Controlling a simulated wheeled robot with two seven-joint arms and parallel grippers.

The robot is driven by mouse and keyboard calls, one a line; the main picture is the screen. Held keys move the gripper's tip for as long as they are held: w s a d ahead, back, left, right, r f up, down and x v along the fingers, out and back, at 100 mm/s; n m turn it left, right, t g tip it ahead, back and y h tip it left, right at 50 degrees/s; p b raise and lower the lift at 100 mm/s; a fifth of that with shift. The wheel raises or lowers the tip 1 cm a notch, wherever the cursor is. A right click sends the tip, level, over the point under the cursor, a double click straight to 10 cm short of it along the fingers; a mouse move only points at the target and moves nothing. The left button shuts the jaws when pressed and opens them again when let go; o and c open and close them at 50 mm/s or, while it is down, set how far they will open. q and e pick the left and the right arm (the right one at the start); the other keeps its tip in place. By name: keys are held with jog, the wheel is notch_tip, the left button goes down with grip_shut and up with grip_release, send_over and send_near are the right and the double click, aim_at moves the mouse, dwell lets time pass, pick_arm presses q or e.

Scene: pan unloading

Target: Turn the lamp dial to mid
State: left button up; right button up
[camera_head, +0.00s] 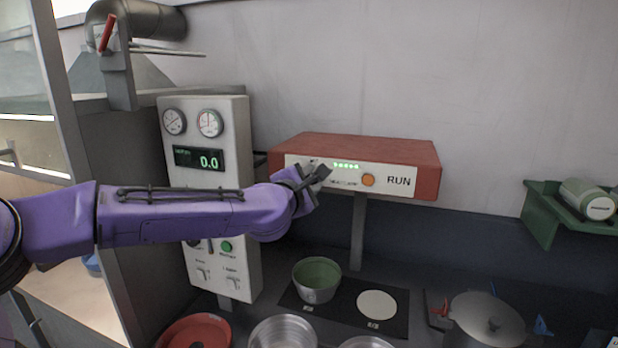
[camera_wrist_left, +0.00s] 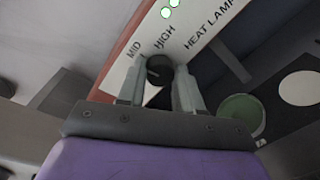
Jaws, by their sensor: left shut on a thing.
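The heat lamp unit is a red box (camera_head: 400,153) with a pale front panel, on a post above the counter. Its front carries a row of lit green lights (camera_head: 346,166), an orange button (camera_head: 368,180) and the word RUN. My left gripper (camera_head: 318,174) is at the left part of this panel and covers the dial in the head view. In the left wrist view the dark round dial (camera_wrist_left: 160,68) sits between the fingertips of my left gripper (camera_wrist_left: 160,80), which is shut on it. MID and HIGH are printed beside the dial. I cannot make out its exact setting. My right gripper is not in view.
A grey control box (camera_head: 244,140) with gauges and a 0.0 display stands left of the lamp. Below are a green-lined pot (camera_head: 317,293) and a white disc (camera_head: 377,304) on a black plate. A lidded pot (camera_head: 487,315) stands right.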

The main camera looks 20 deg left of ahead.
pick_arm(q)
jog(key=shift+r+m, duration=0.1)
jog(key=shift+m, duration=0.4)
dwell(0.3)
jog(key=o, duration=0.9)
jog(key=shift+o, duration=0.7)
jog(key=shift+w, duration=0.15)
jog(key=s+b, duration=0.3)
jog(key=s, duration=0.7)
jog(key=shift+s+a+r, duration=0.25)
jog(key=shift+a, duration=0.2)
